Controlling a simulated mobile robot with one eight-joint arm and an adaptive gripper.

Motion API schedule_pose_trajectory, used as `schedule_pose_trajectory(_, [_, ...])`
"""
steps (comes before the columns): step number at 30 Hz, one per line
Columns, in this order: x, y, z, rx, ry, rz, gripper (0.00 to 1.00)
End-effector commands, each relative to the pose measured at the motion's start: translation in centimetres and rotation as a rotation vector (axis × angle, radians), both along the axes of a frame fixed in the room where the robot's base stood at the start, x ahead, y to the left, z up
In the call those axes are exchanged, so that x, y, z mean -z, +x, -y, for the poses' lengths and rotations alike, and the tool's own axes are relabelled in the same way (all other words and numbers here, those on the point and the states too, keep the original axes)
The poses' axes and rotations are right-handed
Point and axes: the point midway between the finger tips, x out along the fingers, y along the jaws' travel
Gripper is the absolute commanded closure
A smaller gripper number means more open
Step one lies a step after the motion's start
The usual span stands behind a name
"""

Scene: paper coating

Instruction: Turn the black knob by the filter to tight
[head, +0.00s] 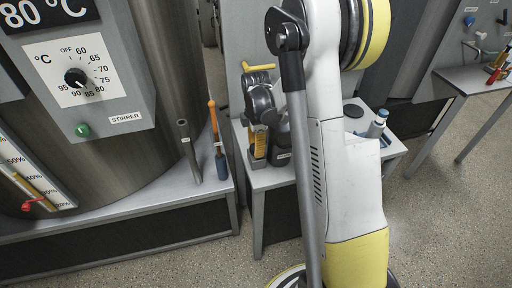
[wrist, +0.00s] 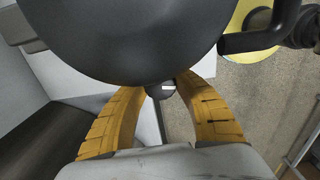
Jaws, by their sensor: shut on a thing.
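My gripper (head: 259,158) points down at the small grey table in the head view, its yellow ribbed fingers partly hidden by its dark body. In the wrist view my gripper (wrist: 162,84) has both fingers curving in at a large, smooth, dark rounded thing (wrist: 130,40), which hides the fingertips. I cannot tell whether this is the black knob by the filter. A small dark round part with a light mark (wrist: 161,90) shows between the fingers. A dark container with a label (head: 284,145) stands close beside the gripper in the head view. I cannot make out the filter.
A steel tank carries a panel with a black temperature dial (head: 75,77) and a green stirrer knob (head: 82,130). A grey tube (head: 189,150) and an orange-handled tool (head: 216,140) stand left of the gripper. A blue-topped bottle (head: 377,124) and black disc (head: 353,111) stand right.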

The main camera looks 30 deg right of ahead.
Motion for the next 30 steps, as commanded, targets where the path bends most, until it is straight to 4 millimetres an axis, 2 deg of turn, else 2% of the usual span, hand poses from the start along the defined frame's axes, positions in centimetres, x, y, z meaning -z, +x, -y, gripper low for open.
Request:
schedule_pose_trajectory(15, [0.03,-0.10,0.02,0.441,-0.001,-0.001,0.93])
schedule_pose_trajectory(30, [0.02,-0.13,0.01,0.619,-0.001,-0.001,0.93])
